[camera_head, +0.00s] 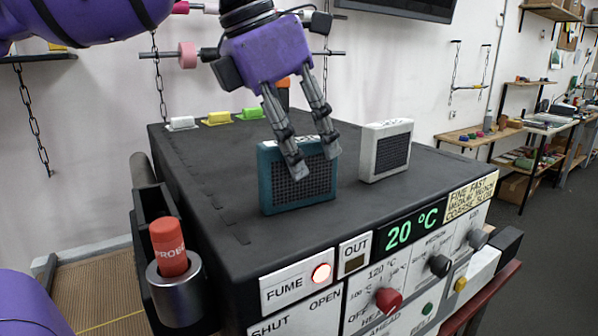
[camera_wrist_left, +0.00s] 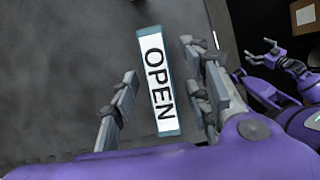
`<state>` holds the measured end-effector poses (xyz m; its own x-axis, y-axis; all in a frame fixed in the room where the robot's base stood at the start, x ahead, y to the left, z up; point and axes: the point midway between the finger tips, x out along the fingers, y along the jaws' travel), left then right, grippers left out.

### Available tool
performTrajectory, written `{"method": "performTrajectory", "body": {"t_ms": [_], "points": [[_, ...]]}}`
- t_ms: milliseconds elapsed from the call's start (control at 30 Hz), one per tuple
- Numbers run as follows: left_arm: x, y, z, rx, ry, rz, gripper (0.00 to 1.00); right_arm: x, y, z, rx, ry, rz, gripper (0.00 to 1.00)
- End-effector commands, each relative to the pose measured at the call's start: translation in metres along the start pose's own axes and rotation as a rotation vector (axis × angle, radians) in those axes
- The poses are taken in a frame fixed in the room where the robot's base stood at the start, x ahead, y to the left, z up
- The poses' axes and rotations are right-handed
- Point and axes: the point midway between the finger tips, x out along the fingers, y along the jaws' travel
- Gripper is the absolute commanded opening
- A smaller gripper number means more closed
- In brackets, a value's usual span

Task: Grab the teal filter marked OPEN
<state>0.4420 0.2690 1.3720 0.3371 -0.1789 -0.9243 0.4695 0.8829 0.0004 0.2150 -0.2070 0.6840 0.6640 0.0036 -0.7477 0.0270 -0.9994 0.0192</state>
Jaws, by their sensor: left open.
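The teal filter (camera_head: 272,200) stands upright on the dark top of the machine, with a dark mesh face. In the left wrist view its top edge (camera_wrist_left: 167,131) carries a white label reading OPEN. My left gripper (camera_head: 314,161) is open over it, pointing down. One finger hangs in front of the mesh, the other near its right end. In the left wrist view the label lies between the two fingers, with gaps on both sides. My right gripper (camera_wrist_left: 261,50) shows at the right of the left wrist view, with its fingers apart and empty.
A white filter (camera_head: 386,152) stands to the right of the teal one. White, yellow and green pieces (camera_head: 219,118) lie along the back left edge. A red probe (camera_head: 168,247) sits in a metal holder at the left. The machine's front panel (camera_head: 390,270) has knobs and a lit 20 °C display.

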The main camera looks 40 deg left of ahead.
Motion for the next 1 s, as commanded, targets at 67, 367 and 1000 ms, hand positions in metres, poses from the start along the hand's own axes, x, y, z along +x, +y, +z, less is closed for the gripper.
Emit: {"method": "performTrajectory", "body": {"t_ms": [67,367,1000], "points": [[0.0005,-0.0001,0.0001,0.000,-0.001,0.000,0.44,0.0001,-0.0009,0.0000,0.000,0.000,-0.002,1.00],[0.0006,0.0000,0.0000,0.000,-0.001,0.000,0.44,0.0005,-0.0038,0.0003,0.004,0.000,-0.005,1.00],[0.0046,-0.0001,-0.0017,0.000,-0.001,0.000,0.40,0.0013,-0.0049,0.0003,0.010,0.000,-0.004,1.00]]}}
